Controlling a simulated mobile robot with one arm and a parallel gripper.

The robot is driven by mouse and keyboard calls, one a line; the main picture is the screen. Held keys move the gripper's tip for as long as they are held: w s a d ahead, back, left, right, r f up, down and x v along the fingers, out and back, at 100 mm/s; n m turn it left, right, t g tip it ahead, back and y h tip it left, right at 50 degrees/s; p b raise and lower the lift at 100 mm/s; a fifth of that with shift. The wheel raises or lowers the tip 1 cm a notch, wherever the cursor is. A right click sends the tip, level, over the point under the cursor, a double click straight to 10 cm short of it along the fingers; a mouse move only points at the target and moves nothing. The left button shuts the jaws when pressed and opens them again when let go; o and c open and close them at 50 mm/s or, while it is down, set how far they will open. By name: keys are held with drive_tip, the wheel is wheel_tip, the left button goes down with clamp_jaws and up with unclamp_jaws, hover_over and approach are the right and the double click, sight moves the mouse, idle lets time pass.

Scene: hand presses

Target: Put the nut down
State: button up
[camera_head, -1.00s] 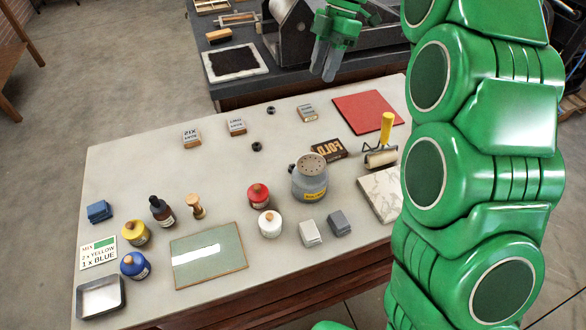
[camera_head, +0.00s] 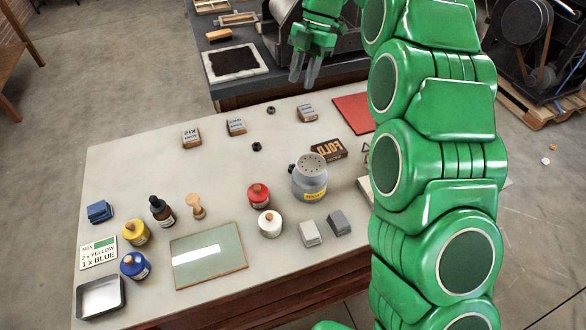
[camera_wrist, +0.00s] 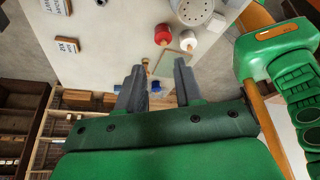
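Two small dark nuts lie on the pale table (camera_head: 130,170). The far nut (camera_head: 271,110) is near the back edge, and the near nut (camera_head: 256,147) is a little in front and to the left of it. My gripper (camera_head: 303,82) is above and behind the table's back edge, beyond both nuts. Its two grey fingers stand apart with a visible gap. In the wrist view, the gripper (camera_wrist: 159,75) is also open, and I see nothing held between the fingers. A dark nut (camera_wrist: 101,2) shows at the top edge of that view.
Stamp blocks (camera_head: 236,126) stand along the back of the table. A grey canister (camera_head: 310,178), a red bottle (camera_head: 258,195) and a white bottle (camera_head: 270,224) stand mid-table. A press bench (camera_head: 240,95) is behind. My arm covers the table's right end. Open table surrounds the nuts.

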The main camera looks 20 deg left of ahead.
drive_tip(key=shift+s+a+f, duration=0.1)
drive_tip(key=shift+s+f, duration=0.35)
drive_tip(key=shift+f, duration=4.45)
drive_tip(key=shift+s+a+f, duration=0.1)
drive_tip(key=shift+s+f, duration=0.35)
drive_tip(key=shift+f, duration=4.4)
drive_tip(key=shift+s+f, duration=0.45)
drive_tip(key=shift+f, duration=4.45)
clamp_jaws()
